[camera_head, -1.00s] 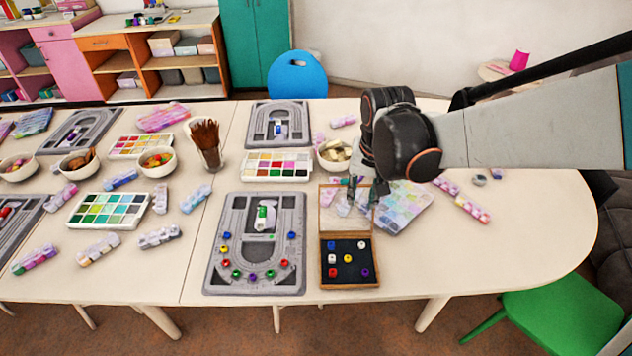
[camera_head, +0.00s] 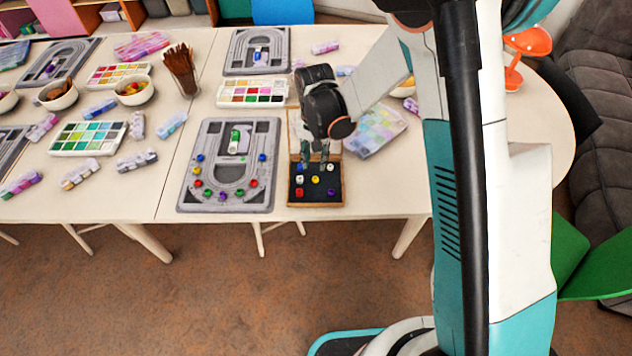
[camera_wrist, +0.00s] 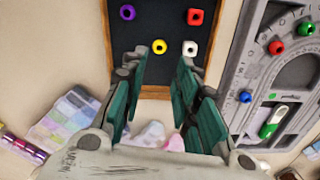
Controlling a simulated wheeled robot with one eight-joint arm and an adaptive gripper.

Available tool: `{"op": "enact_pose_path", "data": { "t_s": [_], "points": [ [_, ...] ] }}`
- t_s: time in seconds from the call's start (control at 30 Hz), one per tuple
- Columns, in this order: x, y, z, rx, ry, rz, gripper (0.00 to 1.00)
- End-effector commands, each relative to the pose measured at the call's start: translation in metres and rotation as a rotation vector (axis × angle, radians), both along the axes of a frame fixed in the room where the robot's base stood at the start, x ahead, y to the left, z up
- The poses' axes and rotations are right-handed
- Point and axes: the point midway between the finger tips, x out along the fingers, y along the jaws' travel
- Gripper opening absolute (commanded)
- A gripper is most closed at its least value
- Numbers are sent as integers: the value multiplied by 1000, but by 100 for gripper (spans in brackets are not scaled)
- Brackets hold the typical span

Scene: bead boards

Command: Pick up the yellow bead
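The yellow bead (camera_head: 315,180) lies on the dark bottom of a small open wooden box (camera_head: 316,205). In the wrist view the yellow bead (camera_wrist: 161,47) shows between and beyond my fingertips, with a white bead (camera_wrist: 190,47) close to its right. My gripper (camera_head: 317,162) points down over the back part of the box's dark tray. In the wrist view my gripper (camera_wrist: 161,62) is open, its two green-padded fingers apart with nothing between them. The height of the fingertips above the bead is hard to tell.
A red bead (camera_head: 299,193) and a purple bead (camera_head: 331,193) lie near the box's front edge. A grey bead board (camera_head: 187,200) with several beads stands left of the box. A pastel bead case (camera_head: 372,135) lies to the right. Bare table (camera_head: 385,185) shows right of the box.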

Motion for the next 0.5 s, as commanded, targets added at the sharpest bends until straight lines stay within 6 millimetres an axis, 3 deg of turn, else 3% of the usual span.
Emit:
{"op": "enact_pose_path", "data": {
  "t_s": [0.1,0.37,0.5],
  "points": [
    [0,0,-18,0,0,0,28],
    [-1,0,-31,0,0,0,28],
    [-5,0,-49,0,0,0,28]
  ]
}}
